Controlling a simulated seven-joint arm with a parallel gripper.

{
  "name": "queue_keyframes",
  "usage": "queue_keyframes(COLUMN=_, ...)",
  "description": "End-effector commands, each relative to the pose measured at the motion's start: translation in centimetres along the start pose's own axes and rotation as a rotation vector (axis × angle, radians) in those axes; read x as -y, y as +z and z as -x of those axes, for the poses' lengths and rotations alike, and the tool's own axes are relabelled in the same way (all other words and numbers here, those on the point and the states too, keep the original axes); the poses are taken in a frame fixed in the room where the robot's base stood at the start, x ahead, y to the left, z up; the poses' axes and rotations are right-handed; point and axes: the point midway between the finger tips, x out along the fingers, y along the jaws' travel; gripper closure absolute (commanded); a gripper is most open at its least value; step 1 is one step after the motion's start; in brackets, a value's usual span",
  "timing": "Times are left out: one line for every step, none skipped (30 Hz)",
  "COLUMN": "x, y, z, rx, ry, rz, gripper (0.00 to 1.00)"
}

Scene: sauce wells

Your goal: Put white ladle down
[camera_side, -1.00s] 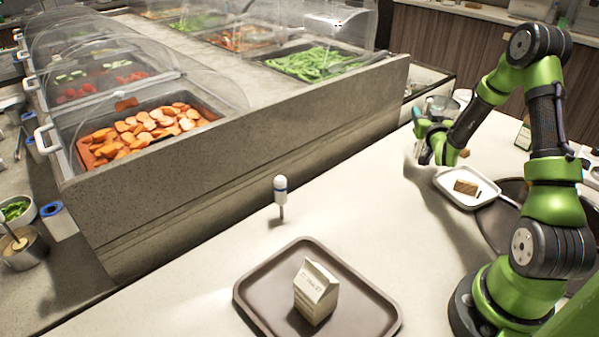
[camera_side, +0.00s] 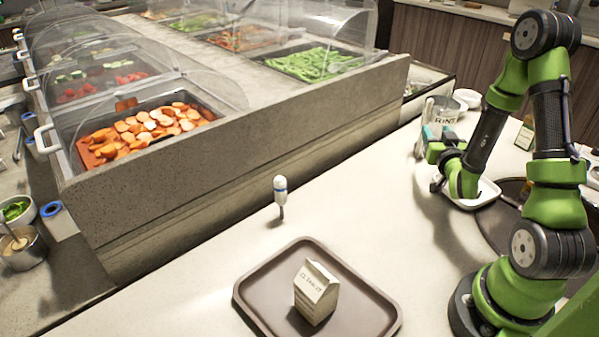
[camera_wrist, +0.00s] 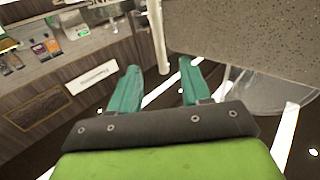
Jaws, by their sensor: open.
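My gripper (camera_side: 430,134) is at the right of the side view, above the counter beside a metal container, with its teal fingers pointing away from the arm. In the wrist view its two fingers (camera_wrist: 160,85) are spread apart with nothing held between them. A pale upright rod (camera_wrist: 157,35) shows beyond the fingertips; I cannot tell whether it is the white ladle's handle. I cannot pick out the white ladle for certain in either view.
A white square dish (camera_side: 488,192) is partly hidden behind my arm. The metal container (camera_side: 443,112) stands behind my gripper. A brown tray (camera_side: 262,283) holds a carton (camera_side: 316,292). A white-topped utensil (camera_side: 280,190) stands on the counter.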

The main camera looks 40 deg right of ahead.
Motion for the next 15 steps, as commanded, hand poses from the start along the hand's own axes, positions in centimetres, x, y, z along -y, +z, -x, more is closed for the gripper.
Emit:
queue_keyframes(x=0.2, y=-0.2, z=0.2, rx=0.001, ry=-0.003, rz=-0.005, gripper=0.52)
queue_keyframes(x=0.3, y=-0.4, z=0.2, rx=0.004, ry=-0.004, rz=-0.011, gripper=0.52)
queue_keyframes(x=0.6, y=-0.8, z=0.1, rx=0.011, ry=-0.007, rz=-0.024, gripper=0.52)
queue_keyframes(x=0.9, y=-1.1, z=0.0, rx=0.02, ry=-0.011, rz=-0.037, gripper=0.52)
queue_keyframes(x=1.3, y=-1.4, z=-0.1, rx=0.031, ry=-0.017, rz=-0.053, gripper=0.52)
queue_keyframes(x=2.0, y=-2.1, z=-0.2, rx=0.051, ry=-0.026, rz=-0.076, gripper=0.52)
queue_keyframes(x=2.6, y=-2.5, z=-0.3, rx=0.07, ry=-0.036, rz=-0.095, gripper=0.52)
queue_keyframes(x=3.3, y=-3.1, z=-0.3, rx=0.091, ry=-0.049, rz=-0.115, gripper=0.52)
queue_keyframes(x=4.3, y=-3.7, z=-0.2, rx=0.124, ry=-0.068, rz=-0.14, gripper=0.52)
queue_keyframes(x=5.2, y=-4.2, z=0.0, rx=0.151, ry=-0.085, rz=-0.158, gripper=0.52)
queue_keyframes(x=6.0, y=-4.7, z=0.2, rx=0.181, ry=-0.102, rz=-0.174, gripper=0.52)
queue_keyframes(x=7.2, y=-5.3, z=0.7, rx=0.222, ry=-0.128, rz=-0.192, gripper=0.52)
queue_keyframes(x=8.1, y=-5.7, z=1.1, rx=0.253, ry=-0.149, rz=-0.204, gripper=0.52)
queue_keyframes(x=8.9, y=-6.1, z=1.6, rx=0.287, ry=-0.171, rz=-0.214, gripper=0.52)
queue_keyframes(x=10.1, y=-6.7, z=2.4, rx=0.331, ry=-0.201, rz=-0.225, gripper=0.52)
